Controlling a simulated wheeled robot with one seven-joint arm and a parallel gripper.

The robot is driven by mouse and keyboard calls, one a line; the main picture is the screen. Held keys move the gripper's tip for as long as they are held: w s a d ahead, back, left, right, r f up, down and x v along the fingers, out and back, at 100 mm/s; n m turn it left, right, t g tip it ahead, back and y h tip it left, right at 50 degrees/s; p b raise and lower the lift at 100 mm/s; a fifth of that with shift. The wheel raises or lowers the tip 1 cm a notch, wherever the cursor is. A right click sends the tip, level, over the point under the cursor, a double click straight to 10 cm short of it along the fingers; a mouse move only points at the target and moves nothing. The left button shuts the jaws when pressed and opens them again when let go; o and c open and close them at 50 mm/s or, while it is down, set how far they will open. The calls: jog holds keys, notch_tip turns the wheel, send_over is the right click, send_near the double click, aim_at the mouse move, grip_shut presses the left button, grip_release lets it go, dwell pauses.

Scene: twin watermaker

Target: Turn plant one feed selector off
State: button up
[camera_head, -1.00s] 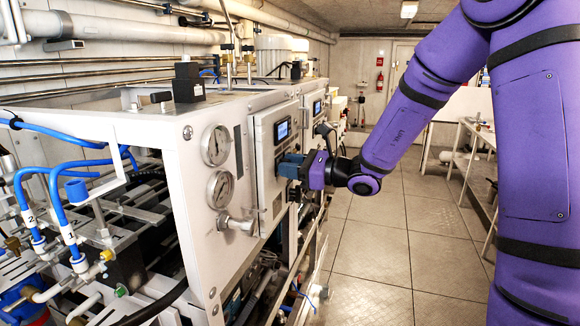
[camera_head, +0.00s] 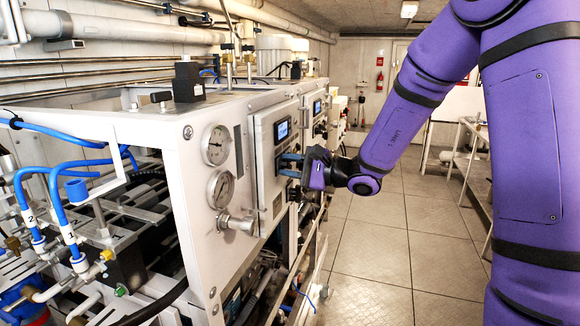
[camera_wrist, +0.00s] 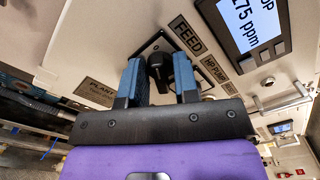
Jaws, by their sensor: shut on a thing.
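The plant one feed selector is a black knob (camera_wrist: 158,70) on a dark square plate. It sits beside the "FEED" label (camera_wrist: 186,34) on the pale panel in the wrist view. My gripper (camera_wrist: 158,75) has one blue finger on each side of the knob and is shut on it. In the head view my gripper (camera_head: 288,165) is at the front of the panel (camera_head: 267,180), below its blue display (camera_head: 283,131). The fingers and the purple wrist hide the knob there.
A "PLANT" label (camera_wrist: 96,92) lies left of the knob, and an "HP PUMP" label (camera_wrist: 213,69) lies right of it. Two gauges (camera_head: 216,145) and a metal valve (camera_head: 236,222) stick out left of my gripper. The tiled floor (camera_head: 370,255) on the right is clear.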

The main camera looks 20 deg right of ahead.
jog(key=shift+n, duration=0.3)
jog(key=o, duration=0.6)
jog(key=v, duration=1.1)
jog(key=shift+a, duration=0.1)
